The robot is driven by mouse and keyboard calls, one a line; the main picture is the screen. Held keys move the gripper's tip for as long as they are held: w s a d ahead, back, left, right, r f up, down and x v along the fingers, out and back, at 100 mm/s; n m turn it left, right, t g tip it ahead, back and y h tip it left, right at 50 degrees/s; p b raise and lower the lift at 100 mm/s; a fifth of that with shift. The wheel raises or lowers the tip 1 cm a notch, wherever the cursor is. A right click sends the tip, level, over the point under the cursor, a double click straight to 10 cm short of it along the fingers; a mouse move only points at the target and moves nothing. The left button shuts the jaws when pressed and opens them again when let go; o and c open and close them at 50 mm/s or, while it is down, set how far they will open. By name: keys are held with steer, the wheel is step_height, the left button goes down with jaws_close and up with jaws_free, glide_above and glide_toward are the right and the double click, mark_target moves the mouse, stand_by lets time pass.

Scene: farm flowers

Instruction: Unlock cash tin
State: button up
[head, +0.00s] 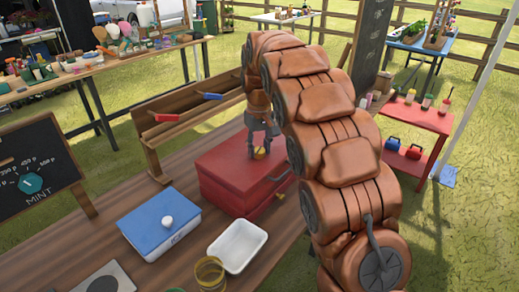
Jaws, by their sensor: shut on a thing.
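The red cash tin (222,182) stands on the wooden table with its lid closed. A side handle shows at its right end. My gripper (260,150) points down over the top of the tin, near its back right part. Its fingers are closed around a small yellow-gold piece (261,153) at the lid; I cannot tell whether it is a key or a knob. Another small gold piece (280,196) shows low at the tin's right front edge. My arm hides part of the tin's right side and what lies behind it.
A blue-lidded box with a white knob (160,222), a white tray (238,246) and a yellow glass (210,273) stand in front of the tin. A wooden rack (190,110) stands behind it. A chalkboard (38,172) is at the left.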

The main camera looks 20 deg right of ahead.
mark_target(259, 149)
steer(key=shift+m, duration=2)
steer(key=o, duration=1.2)
steer(key=shift+c, duration=0.2)
steer(key=shift+w+r, duration=0.15)
steer(key=shift+r, duration=3.6)
